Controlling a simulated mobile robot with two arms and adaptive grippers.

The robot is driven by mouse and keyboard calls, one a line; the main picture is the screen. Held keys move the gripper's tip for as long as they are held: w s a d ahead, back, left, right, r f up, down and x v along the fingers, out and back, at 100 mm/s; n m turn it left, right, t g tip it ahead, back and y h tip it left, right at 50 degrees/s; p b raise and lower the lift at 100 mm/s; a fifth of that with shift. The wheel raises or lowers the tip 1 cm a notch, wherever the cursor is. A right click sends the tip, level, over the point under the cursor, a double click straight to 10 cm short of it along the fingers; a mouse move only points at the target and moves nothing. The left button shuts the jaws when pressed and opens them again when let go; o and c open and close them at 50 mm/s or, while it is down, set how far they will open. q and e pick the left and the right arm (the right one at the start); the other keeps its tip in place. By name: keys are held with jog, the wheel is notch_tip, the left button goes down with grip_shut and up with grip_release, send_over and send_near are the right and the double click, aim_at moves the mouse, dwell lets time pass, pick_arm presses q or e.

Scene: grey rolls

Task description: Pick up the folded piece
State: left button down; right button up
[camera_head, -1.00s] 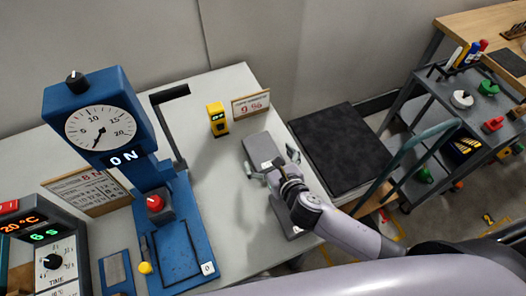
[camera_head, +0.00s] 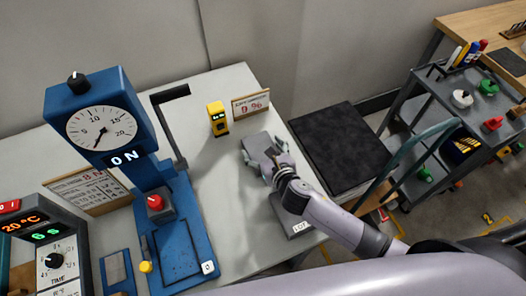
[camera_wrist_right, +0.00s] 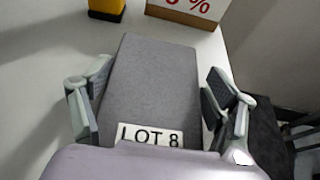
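A flat grey piece (camera_head: 256,145) lies on the white table; whether it is folded cannot be made out. In the right wrist view the grey piece (camera_wrist_right: 152,88) carries a white "LOT 8" label (camera_wrist_right: 150,135) at its near end. My right gripper (camera_head: 266,156) is over its near part. The fingers are open, one beside each long side, with the piece between them; a narrow gap seems to show on the right. The palm hides the near end. My left gripper is not in view.
A grey slab (camera_head: 292,218) marked "LOT" lies nearer the table edge, partly under my right arm. A yellow device (camera_head: 218,120) and a small sign (camera_head: 251,104) stand behind the piece. A blue press (camera_head: 165,230) stands left. A dark platform (camera_head: 345,150) is right of the table.

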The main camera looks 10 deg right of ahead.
jog(key=shift+s+f, duration=0.1)
jog(key=shift+f, duration=0.05)
jog(key=c, duration=0.7)
